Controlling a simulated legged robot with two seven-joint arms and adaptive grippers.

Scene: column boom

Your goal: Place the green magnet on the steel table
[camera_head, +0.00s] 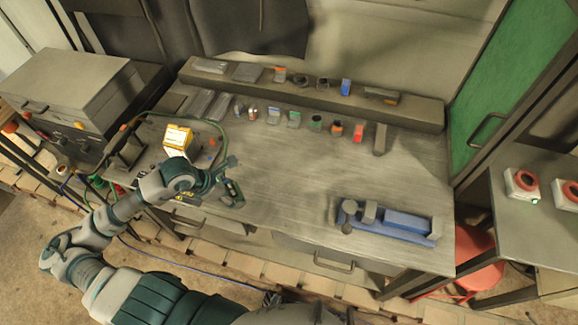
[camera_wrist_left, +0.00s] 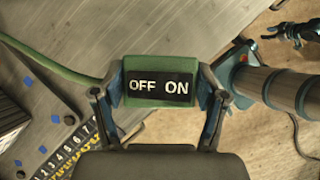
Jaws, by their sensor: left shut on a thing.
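The green magnet (camera_wrist_left: 160,104) has a black label reading OFF and ON. In the left wrist view it sits between both fingers of my left gripper (camera_wrist_left: 161,88), which is shut on it. In the head view my left gripper (camera_head: 229,180) holds the magnet (camera_head: 235,192) near the front left of the steel table (camera_head: 290,180). I cannot tell whether the magnet touches the table. A dark gripper, seemingly my right one (camera_wrist_left: 290,32), shows small at the upper right of the left wrist view; its jaw state is unclear.
A yellow-and-white box (camera_head: 178,139) stands left of my left gripper. A blue fixture (camera_head: 405,226) lies at the front right. Several small items line the back, by a raised ledge (camera_head: 420,107). A green cable (camera_wrist_left: 50,65) runs over the tabletop. The table's middle is clear.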

